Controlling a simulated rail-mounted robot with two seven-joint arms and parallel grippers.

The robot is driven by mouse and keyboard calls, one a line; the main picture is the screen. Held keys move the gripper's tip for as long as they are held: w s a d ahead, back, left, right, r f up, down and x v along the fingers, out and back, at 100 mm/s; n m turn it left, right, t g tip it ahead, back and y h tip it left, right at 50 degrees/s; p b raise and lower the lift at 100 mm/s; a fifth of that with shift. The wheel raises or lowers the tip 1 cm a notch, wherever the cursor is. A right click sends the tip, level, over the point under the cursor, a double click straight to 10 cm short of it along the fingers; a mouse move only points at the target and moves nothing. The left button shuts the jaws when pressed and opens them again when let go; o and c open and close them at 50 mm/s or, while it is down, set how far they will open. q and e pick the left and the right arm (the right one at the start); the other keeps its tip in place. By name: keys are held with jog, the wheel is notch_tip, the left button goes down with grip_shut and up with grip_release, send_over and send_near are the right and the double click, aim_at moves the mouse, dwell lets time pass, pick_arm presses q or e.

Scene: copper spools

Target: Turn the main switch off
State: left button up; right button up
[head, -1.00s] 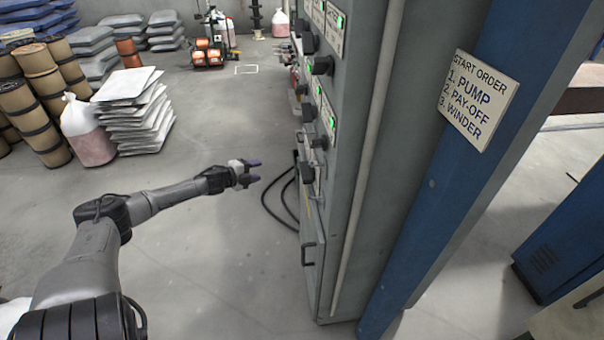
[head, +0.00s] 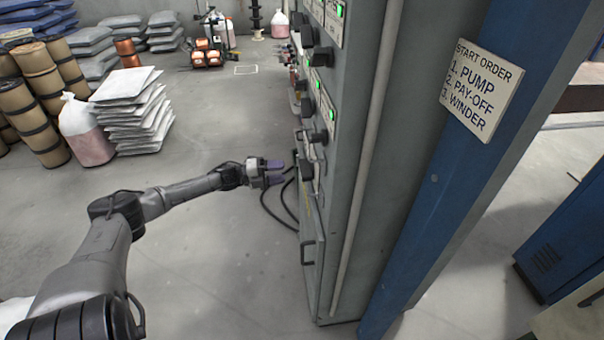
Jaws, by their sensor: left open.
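A tall grey control cabinet (head: 395,150) stands right of centre, seen at a steep angle. Its left-facing front carries several black switch knobs, among them a lower one (head: 318,137), an upper one (head: 322,57) and the lowest one (head: 306,169). Green lamps (head: 331,115) are lit beside labels too oblique to read. I cannot tell which knob is the main switch. My left gripper (head: 285,172) is open and empty, its dark fingers pointing at the cabinet front near the lowest knob. It looks close, but whether it touches is unclear. My right gripper is out of view.
A handle (head: 308,251) sits low on the cabinet. A blue post (head: 480,170) bears a start-order sign (head: 482,88). Stacked sacks (head: 133,112) and brown drums (head: 40,100) stand far left. The middle floor is clear.

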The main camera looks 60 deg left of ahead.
aim_at(302, 170)
pick_arm(q)
jog(key=shift+b+x, duration=0.95)
jog(key=shift+x, duration=2.9)
jog(key=shift+c, duration=0.2)
grip_shut()
